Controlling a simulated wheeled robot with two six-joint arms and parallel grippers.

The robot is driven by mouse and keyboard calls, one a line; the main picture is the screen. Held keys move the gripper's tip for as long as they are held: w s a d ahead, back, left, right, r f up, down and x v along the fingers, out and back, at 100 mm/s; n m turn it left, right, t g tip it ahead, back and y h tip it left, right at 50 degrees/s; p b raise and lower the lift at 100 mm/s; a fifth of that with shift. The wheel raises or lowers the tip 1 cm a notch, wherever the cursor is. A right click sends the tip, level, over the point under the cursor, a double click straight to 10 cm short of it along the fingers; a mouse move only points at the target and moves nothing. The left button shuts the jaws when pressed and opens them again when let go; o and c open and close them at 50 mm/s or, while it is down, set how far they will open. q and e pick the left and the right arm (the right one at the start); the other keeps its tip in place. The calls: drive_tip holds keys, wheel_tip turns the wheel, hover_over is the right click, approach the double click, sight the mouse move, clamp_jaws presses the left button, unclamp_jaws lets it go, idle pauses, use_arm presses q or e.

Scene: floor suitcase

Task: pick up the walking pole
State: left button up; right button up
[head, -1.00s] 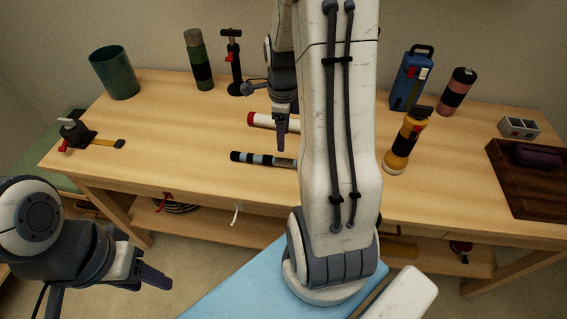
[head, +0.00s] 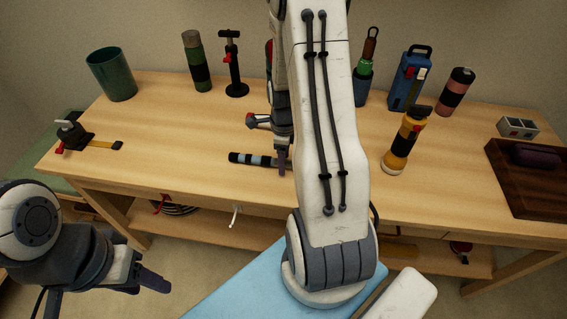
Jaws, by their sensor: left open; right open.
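A short bar banded in black and pale blue-grey (head: 250,159), which looks like the folded walking pole, lies on the wooden table. Its right end is hidden behind my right gripper. My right gripper (head: 267,146) is open and comes down over the bar's right part, one finger beside it in the picture. I cannot tell whether they touch. My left gripper (head: 146,276) is open and empty, low at the left, in front of the table and far from the bar.
A wooden table (head: 160,145) carries a green cup (head: 111,74), a green-black flask (head: 196,62), a pump (head: 233,66), a yellow flashlight (head: 402,145), a blue lantern (head: 408,82), a pink-black bottle (head: 455,93) and a brown tray (head: 520,185). The table's left middle is clear.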

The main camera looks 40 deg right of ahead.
clamp_jaws()
drive_tip(key=shift+r, duration=0.1)
